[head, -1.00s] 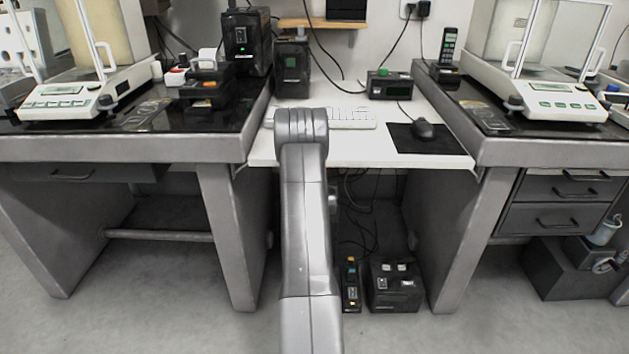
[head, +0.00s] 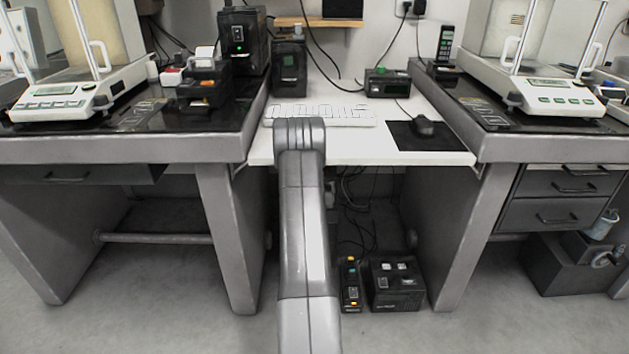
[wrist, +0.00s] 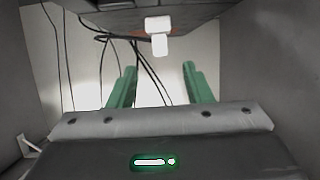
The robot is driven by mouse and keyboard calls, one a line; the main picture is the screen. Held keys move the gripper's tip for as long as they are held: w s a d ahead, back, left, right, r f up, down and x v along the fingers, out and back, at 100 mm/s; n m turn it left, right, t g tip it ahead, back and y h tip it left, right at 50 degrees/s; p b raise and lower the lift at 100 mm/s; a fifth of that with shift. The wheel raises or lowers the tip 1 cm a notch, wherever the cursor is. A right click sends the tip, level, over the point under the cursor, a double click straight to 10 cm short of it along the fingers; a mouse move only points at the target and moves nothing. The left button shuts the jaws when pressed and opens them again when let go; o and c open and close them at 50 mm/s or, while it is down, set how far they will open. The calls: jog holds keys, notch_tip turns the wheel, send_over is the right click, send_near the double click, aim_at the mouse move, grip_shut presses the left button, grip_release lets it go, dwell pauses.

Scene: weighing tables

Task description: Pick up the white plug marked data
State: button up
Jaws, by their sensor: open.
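A small white plug-like piece (wrist: 158,25) shows at the top middle of the wrist view, against the edge of a dark surface. Any marking on it is too small to read. My gripper (wrist: 160,68) has two green fingers standing wide apart, with nothing between them but a pale background and dark cables. The white piece appears beyond the fingertips, roughly in line with the gap, and apart from them. In the head view my gripper is hidden behind my arm. Small white pieces (head: 387,266) sit on top of a black box on the floor; I cannot tell if one is the plug.
The black box (head: 396,292) stands under the white desk (head: 350,152), beside a narrow black device (head: 350,290). Dark cables (wrist: 148,62) hang in the wrist view. Grey table legs (head: 228,235) flank the space below the desk. The floor in front is clear.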

jog(key=b+x, duration=0.2)
jog(key=x, duration=0.6)
jog(key=shift+f+b, duration=0.15)
jog(key=shift+b, duration=0.15)
jog(key=shift+x, duration=1)
grip_shut()
jog(key=shift+s, duration=0.15)
